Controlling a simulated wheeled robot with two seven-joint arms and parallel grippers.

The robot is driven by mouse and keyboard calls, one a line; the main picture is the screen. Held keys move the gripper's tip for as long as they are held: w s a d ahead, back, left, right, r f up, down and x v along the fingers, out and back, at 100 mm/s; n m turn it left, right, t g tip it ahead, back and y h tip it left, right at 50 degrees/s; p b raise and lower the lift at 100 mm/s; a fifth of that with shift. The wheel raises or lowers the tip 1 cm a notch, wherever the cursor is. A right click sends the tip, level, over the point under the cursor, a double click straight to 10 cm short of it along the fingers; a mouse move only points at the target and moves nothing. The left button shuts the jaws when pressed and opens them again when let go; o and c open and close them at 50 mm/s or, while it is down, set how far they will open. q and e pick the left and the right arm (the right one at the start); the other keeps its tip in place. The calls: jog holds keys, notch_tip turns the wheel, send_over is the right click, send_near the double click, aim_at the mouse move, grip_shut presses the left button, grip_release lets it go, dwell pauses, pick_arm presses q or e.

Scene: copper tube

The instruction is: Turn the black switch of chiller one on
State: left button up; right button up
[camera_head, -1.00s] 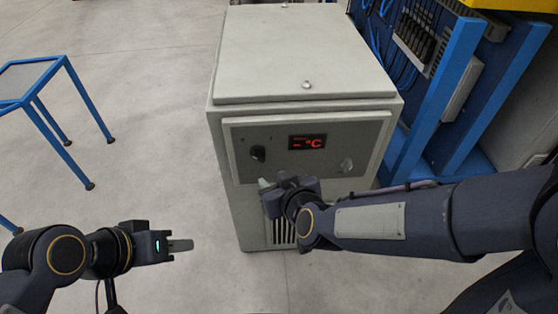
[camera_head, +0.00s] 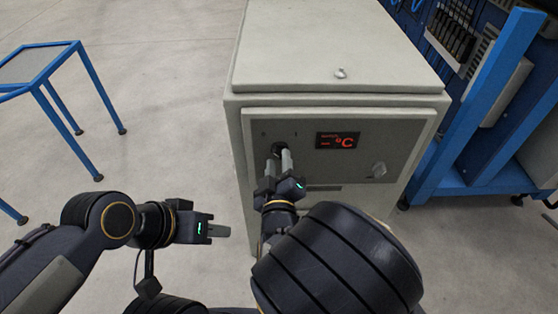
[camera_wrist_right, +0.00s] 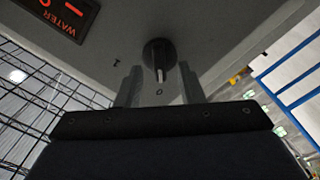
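The black switch (camera_head: 279,149) is a round knob on the front panel of the grey chiller (camera_head: 337,50). The right wrist view shows the switch (camera_wrist_right: 158,55) with its pointer towards the "0" mark and an "I" mark off to the left. My right gripper (camera_head: 279,162) is at the panel, its fingers apart, one on each side of the switch in the picture. In the wrist view the switch shows beyond the gap between the fingertips (camera_wrist_right: 161,82); I cannot tell whether they touch it. My left gripper (camera_head: 220,231) is away from the chiller; its finger gap is not clear.
A blue-framed table (camera_head: 84,80) stands at the left, and a blue rack (camera_head: 480,110) stands close to the chiller's right. The floor between table and chiller is clear.

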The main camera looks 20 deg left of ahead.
jog(key=shift+w+a, duration=0.15)
jog(key=shift+w, duration=0.45)
jog(key=shift+c, duration=0.2)
grip_shut()
